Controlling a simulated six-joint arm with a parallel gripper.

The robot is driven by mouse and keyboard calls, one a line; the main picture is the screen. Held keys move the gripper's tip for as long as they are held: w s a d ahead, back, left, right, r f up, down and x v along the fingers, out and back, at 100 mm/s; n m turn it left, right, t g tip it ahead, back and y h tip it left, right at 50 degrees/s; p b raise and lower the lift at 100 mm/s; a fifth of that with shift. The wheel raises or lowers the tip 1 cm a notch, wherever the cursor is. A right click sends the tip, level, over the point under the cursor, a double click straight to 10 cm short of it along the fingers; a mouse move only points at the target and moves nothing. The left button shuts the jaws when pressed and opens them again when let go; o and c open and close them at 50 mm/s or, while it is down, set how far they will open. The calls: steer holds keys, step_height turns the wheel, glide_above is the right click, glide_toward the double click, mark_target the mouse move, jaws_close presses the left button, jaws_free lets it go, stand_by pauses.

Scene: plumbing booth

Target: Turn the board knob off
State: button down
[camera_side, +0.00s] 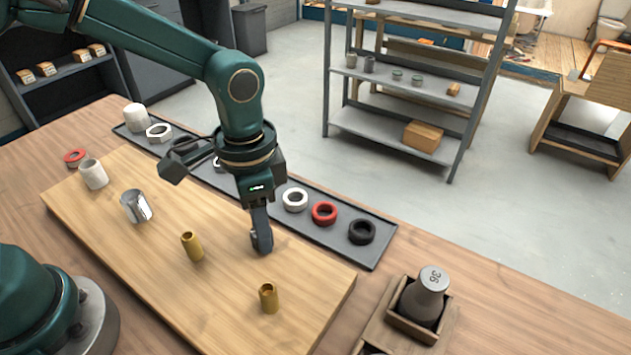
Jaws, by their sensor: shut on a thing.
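The wooden board (110,228) lies on the table and carries several upright fittings. My gripper (261,240) points straight down at the board's back right part, close to its surface. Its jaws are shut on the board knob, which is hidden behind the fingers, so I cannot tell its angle. Two brass fittings stand nearby: one (192,246) to the left of the gripper and one (268,297) in front of it. A chrome fitting (136,206) and a white fitting (93,174) stand farther left on the board.
A dark tray (382,250) behind the board holds a white ring (295,199), a red ring (323,213) and a black ring (362,231). A grey weight marked 36 (427,295) sits in a wooden box at the right. Another red ring (75,157) lies at the left.

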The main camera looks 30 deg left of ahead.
steer(key=n, duration=0.5)
steer(key=shift+n, duration=2.5)
steer(key=shift+c, duration=2.4)
jaws_free()
steer(key=shift+r, duration=2.65)
steer(key=shift+a, duration=0.1)
